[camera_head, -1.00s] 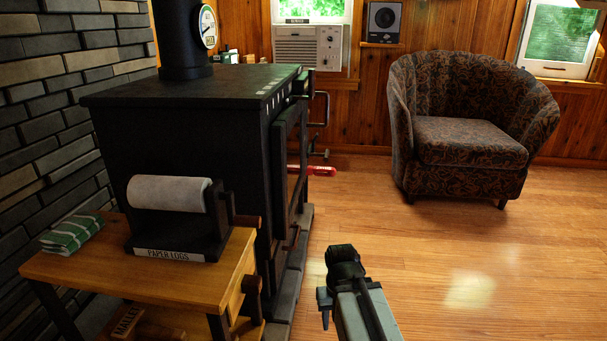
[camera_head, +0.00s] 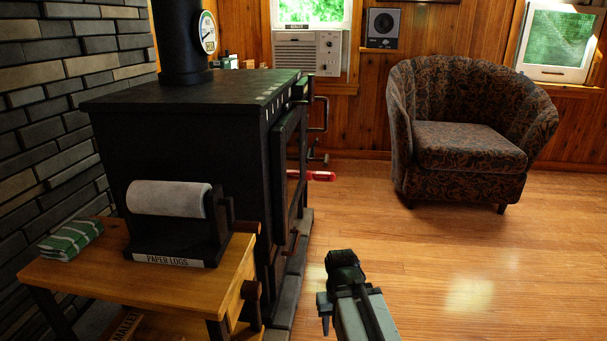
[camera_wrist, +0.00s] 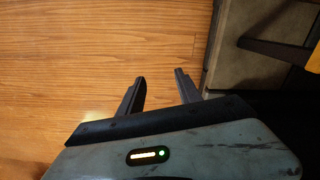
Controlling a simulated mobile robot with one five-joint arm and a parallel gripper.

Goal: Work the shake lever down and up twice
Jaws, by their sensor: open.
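The black stove (camera_head: 190,130) stands at the left, with a flue pipe and a round gauge on top. Dark handles stick out on its right side, an upper one (camera_head: 319,115) and a lower one (camera_head: 293,240). I cannot tell which of them is the shake lever. My gripper (camera_head: 343,262) is over the floor, right of the stove and apart from it. In the wrist view, my gripper (camera_wrist: 160,76) is open and empty, its two fingers apart above the floorboards. A dark bar (camera_wrist: 272,48) shows there at the upper right, away from the fingers.
A wooden table (camera_head: 100,262) with a paper roll holder (camera_head: 170,250) and a folded green cloth (camera_head: 71,239) stands in front of the stove. A stone hearth edge (camera_head: 290,285) runs beside the stove. An armchair (camera_head: 462,155) stands at the back right. The wooden floor between is clear.

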